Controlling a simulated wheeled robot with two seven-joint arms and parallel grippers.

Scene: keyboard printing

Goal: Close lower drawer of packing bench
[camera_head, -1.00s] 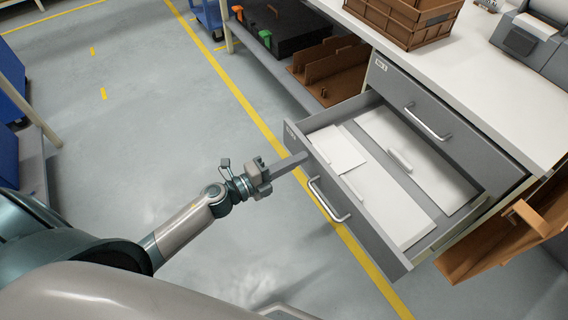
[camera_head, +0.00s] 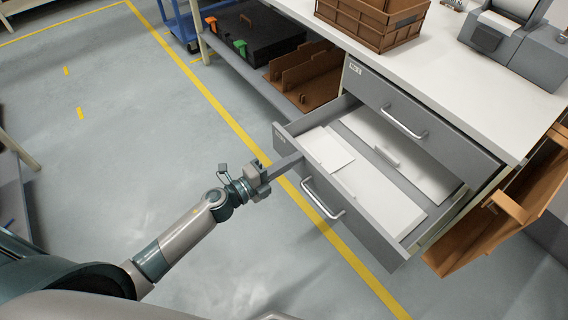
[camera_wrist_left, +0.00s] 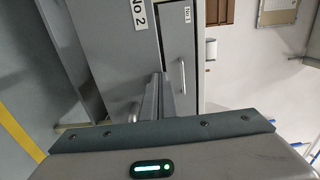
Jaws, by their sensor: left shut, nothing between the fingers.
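The lower drawer (camera_head: 362,228) of the packing bench is pulled out, with its grey front facing the floor aisle and a bar handle (camera_head: 322,198) on it. White sheets (camera_head: 375,180) lie inside. My left gripper (camera_head: 298,158) is shut and empty, its fingertips at the drawer front's left part, beside the handle; firm contact cannot be told. In the left wrist view the fingers (camera_wrist_left: 163,98) point at the grey front labelled No 2 (camera_wrist_left: 118,50). The upper drawer (camera_head: 415,115) is shut. My right gripper is out of view.
The white bench top (camera_head: 450,70) carries a brown crate (camera_head: 372,22) and a grey machine (camera_head: 510,35). Brown holders (camera_head: 310,80) and a black case stand on a low shelf at left. A brown rack (camera_head: 505,215) hangs at the bench's right side.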

